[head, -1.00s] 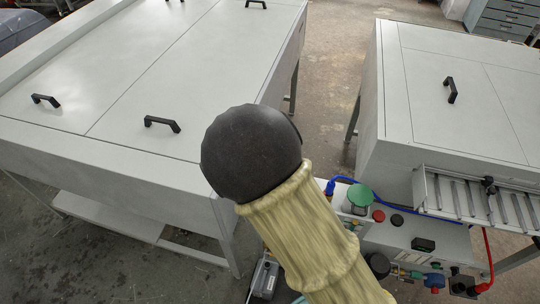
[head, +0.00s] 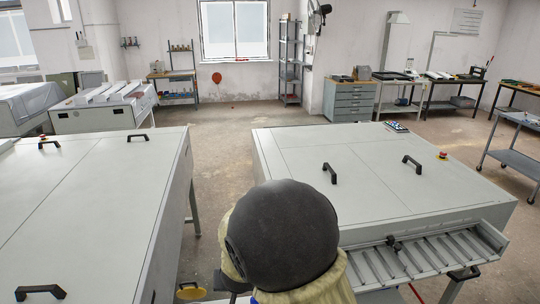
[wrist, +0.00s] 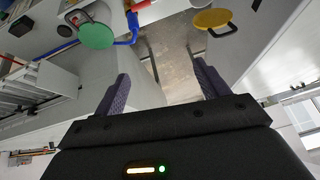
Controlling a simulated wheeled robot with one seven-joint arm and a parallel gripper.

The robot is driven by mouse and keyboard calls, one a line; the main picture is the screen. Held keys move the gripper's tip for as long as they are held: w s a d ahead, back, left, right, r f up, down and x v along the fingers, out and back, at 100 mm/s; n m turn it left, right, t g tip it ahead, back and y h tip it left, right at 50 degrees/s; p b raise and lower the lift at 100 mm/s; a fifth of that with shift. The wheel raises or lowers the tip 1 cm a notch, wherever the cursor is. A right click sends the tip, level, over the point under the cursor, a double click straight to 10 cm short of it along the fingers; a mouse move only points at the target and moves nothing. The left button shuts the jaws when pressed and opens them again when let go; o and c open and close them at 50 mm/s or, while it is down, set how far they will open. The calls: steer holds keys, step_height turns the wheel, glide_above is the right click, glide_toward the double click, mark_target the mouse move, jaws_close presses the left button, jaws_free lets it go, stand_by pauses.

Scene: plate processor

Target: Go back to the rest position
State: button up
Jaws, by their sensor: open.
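My gripper (wrist: 163,92) shows in the wrist view with its two dark fingers spread apart and nothing between them. In the head view my arm, with a dark round joint and a pale sleeve, rises at the bottom middle and hides the gripper's fingers. The arm stands between a large grey cabinet (head: 85,190) on the left and the plate processor (head: 330,155) on the right. The wrist view looks past the fingers to the floor (wrist: 175,62).
A slatted tray (head: 430,258) juts from the processor's front. A green round knob (wrist: 97,36) and a yellow disc (wrist: 212,18) show above the fingers in the wrist view. A floor aisle (head: 212,165) runs between the cabinets. A grey drawer unit (head: 355,103) stands farther back.

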steer(key=s+d+g+b, duration=0.1)
steer(key=s+d, duration=0.3)
steer(key=d, duration=0.4)
steer(key=s+d+r+g+h, duration=0.1)
steer(key=s+d, duration=0.3)
steer(key=d, duration=0.4)
steer(key=s+d+r+m+g+b, duration=0.1)
steer(key=s+d, duration=0.4)
steer(key=d, duration=0.3)
steer(key=shift+h+b, duration=0.3)
steer(key=shift+h, duration=0.1)
steer(key=shift+s+r, duration=0.1)
